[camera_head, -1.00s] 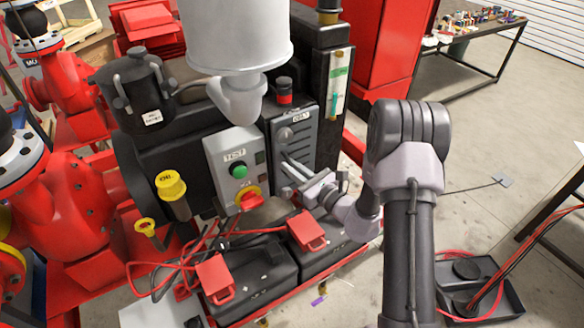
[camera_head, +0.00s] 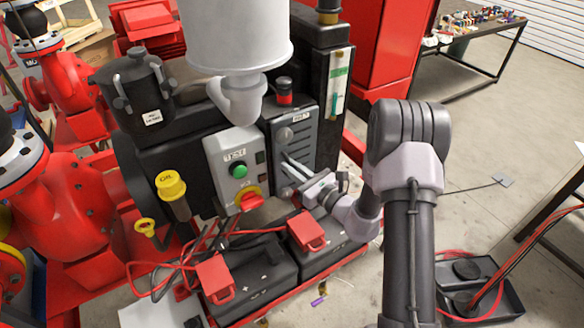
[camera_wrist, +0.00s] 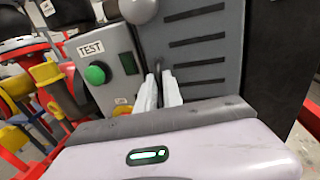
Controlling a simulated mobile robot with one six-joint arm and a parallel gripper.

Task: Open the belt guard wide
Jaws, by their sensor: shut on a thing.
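The belt guard (camera_head: 304,135) is a dark grey panel with horizontal slots, right of the grey TEST box; it fills the upper middle of the wrist view (camera_wrist: 205,50). It looks upright and shut or nearly so; I cannot tell if there is a small gap. My gripper (camera_head: 286,163) reaches in from the lower right to the guard's left side. In the wrist view its two pale fingers (camera_wrist: 160,92) are close together around a thin dark piece, which looks like the guard's handle (camera_wrist: 164,68). Most of that piece is hidden between the fingers.
The TEST box (camera_head: 236,165), with a green button and a red-yellow knob, stands close left of my fingers. Two black batteries (camera_head: 250,278) with red clamps and cables lie below. A red cabinet (camera_head: 395,45) stands behind right. The floor (camera_head: 470,130) on the right is partly clear.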

